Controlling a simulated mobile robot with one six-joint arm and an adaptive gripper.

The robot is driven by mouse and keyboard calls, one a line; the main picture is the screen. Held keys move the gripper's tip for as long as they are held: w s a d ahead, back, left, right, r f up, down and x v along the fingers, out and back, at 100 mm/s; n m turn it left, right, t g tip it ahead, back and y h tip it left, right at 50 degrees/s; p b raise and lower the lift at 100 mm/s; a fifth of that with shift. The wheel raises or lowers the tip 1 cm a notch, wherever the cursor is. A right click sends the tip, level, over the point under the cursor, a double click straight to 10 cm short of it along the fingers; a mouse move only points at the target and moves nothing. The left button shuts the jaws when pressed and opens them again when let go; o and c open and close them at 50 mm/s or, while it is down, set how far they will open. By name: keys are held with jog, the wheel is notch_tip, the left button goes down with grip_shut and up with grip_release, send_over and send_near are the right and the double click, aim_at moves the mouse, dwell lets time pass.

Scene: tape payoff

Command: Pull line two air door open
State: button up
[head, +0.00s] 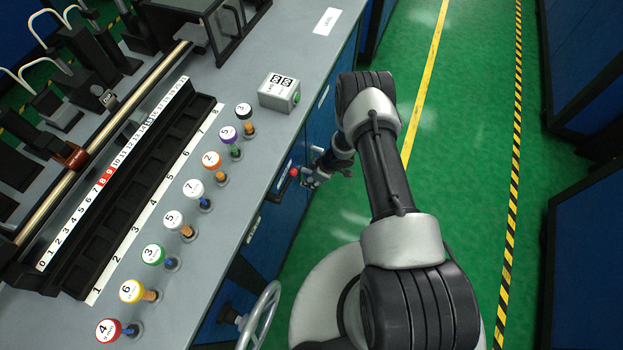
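My gripper (309,179) is small in the head view, beside the blue front of the machine cabinet, below the edge of the grey top. A small red knob (293,171) sits on that front, just left of my gripper. I cannot tell whether the two touch. The gripper's fingers are too small to tell open from shut. Blue door panels (290,208) line the cabinet front, with small dark and white fittings. I cannot read which panel is the line two air door, and no panel visibly stands open.
A handwheel (262,318) juts from the cabinet front at the bottom. The grey top (240,190) carries a grey box (279,93) with a green button and several numbered coloured knobs. Green floor (450,130) lies clear right of my arm, with yellow and striped lines. Blue cabinets (590,240) stand far right.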

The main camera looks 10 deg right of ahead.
jog(key=shift+c, duration=0.3)
grip_shut()
dwell(0.4)
